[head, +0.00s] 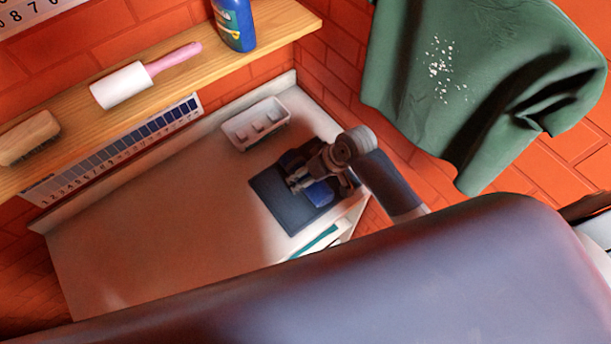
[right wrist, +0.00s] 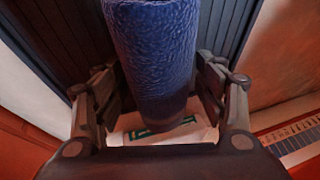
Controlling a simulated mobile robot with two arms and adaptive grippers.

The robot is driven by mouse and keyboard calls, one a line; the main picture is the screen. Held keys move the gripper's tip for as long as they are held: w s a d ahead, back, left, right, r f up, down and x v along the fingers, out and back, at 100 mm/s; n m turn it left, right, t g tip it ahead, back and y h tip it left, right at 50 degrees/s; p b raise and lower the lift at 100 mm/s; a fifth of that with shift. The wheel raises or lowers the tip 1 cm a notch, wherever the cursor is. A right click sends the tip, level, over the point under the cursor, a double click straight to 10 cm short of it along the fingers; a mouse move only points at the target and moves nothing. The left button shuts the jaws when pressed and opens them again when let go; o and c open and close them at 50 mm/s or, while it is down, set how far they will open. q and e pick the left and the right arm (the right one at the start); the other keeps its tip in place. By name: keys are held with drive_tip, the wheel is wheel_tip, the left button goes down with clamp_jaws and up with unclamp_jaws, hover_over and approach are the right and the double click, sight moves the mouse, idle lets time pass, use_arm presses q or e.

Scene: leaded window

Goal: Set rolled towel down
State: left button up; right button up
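The rolled towel (head: 319,193) is blue, and its ends show on both sides of my right gripper (head: 303,178) in the head view. In the right wrist view the towel (right wrist: 155,45) lies lengthwise between the two fingers of the right gripper (right wrist: 158,85), whose tips appear to press its sides. Under it is a dark blue mat (head: 278,207) on the pale counter; the right wrist view shows the mat's ridges (right wrist: 55,35). I cannot tell whether the towel touches the mat. My left gripper is not in view.
A white compartmented tray (head: 256,123) stands behind the mat. A white and teal item (head: 318,240) lies at the front edge. The counter's left half (head: 150,225) is clear. A wooden shelf (head: 190,65) holds a lint roller, brush and blue bottle. A green cloth (head: 480,80) hangs at right.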

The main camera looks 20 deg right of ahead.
drive_tip(key=c, duration=0.5)
drive_tip(key=shift+r, duration=0.15)
